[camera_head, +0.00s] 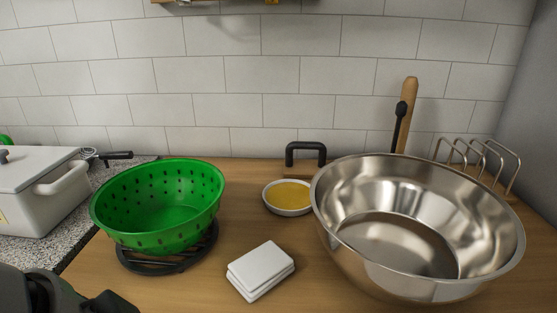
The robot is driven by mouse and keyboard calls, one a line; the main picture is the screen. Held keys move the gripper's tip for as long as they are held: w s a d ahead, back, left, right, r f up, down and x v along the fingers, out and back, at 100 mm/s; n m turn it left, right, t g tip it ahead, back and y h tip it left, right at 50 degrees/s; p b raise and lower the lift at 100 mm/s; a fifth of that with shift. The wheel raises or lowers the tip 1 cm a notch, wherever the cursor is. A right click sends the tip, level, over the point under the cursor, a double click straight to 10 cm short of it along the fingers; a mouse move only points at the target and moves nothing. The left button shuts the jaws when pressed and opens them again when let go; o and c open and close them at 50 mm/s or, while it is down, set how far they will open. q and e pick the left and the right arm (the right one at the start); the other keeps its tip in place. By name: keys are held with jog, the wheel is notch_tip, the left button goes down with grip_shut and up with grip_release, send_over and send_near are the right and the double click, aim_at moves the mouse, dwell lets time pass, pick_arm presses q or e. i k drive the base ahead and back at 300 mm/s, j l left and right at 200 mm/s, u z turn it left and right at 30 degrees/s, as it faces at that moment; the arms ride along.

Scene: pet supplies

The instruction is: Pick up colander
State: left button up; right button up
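The green colander (158,205), a bowl with rows of small dark holes, sits upright on a black round trivet (170,262) on the wooden counter, left of the middle. Its near side and rim are unobstructed. Dark parts of my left arm and gripper (85,302) show at the bottom left corner, below and in front of the colander and apart from it. The picture's edge cuts the gripper off, so I cannot tell whether its fingers are open. My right gripper is not in view.
A large steel bowl (415,225) fills the right. White stacked blocks (260,271) lie between it and the colander. Behind stand a dish of yellow contents (288,196), a black handle (306,152) and a wire rack (480,158). A white pot (40,190) stands at left.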

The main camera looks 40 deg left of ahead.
aim_at(161, 208)
jog(key=u, duration=0.4)
jog(key=k+u, duration=0.1)
jog(key=u, duration=0.65)
jog(key=k+j+u, duration=0.1)
jog(key=u, duration=0.3)
jog(key=i+l+u, duration=0.1)
jog(key=i+u, duration=0.2)
jog(key=i+l+u, duration=0.2)
jog(key=i+u, duration=0.15)
